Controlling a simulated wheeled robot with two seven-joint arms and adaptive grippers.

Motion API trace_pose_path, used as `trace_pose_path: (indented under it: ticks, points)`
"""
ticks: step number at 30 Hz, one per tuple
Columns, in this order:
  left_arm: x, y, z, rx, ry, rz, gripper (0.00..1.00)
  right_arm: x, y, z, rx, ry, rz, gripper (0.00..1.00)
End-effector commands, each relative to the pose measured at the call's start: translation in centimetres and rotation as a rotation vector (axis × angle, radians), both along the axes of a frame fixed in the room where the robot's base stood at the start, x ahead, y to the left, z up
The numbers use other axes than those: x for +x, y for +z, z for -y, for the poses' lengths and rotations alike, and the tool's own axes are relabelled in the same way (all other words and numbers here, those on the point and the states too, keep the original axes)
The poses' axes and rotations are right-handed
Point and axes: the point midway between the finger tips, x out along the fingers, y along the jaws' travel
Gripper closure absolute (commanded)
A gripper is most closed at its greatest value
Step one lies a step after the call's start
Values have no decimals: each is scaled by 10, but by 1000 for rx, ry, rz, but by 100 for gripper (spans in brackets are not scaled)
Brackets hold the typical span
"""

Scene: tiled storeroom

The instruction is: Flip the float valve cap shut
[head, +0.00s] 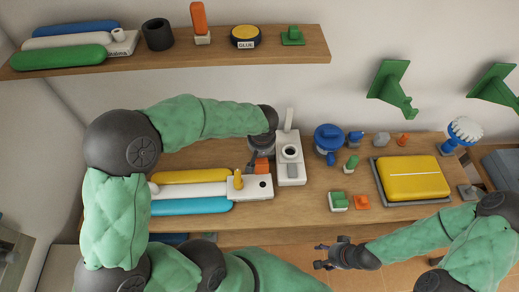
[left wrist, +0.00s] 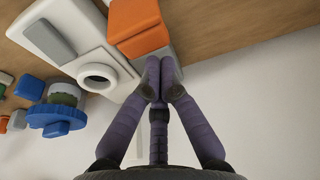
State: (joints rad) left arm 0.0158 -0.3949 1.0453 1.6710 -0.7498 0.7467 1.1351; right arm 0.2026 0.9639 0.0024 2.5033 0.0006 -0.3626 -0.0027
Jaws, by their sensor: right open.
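The white float valve (head: 290,172) stands on the table, with a round dark-centred port and a grey block on its top. A narrow white piece, apparently the cap (head: 288,120), stands upright at its far end. My left gripper (head: 264,145) is just left of the valve's far end. In the left wrist view its fingertips (left wrist: 161,77) are together with nothing visible between them, beside the valve body (left wrist: 75,62). I cannot tell whether they touch it, and the cap is not clear there. My right gripper (head: 320,257) is open and empty in front of the table edge.
An orange block (head: 262,166) sits beside the valve, close to my left fingertips. A blue round part (head: 328,138) stands right of the valve. A yellow case (head: 412,177) lies on a grey tray further right. A loaded shelf (head: 190,55) hangs above.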

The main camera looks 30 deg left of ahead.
Motion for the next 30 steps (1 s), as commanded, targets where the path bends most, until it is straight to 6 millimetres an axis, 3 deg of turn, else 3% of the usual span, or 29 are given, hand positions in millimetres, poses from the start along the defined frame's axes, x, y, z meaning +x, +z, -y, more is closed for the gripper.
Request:
trace_pose_path:
  ticks: [30]
  points:
    - [-9,2,6,0,0,-1,100,0,-7,0,0,0,0,39]
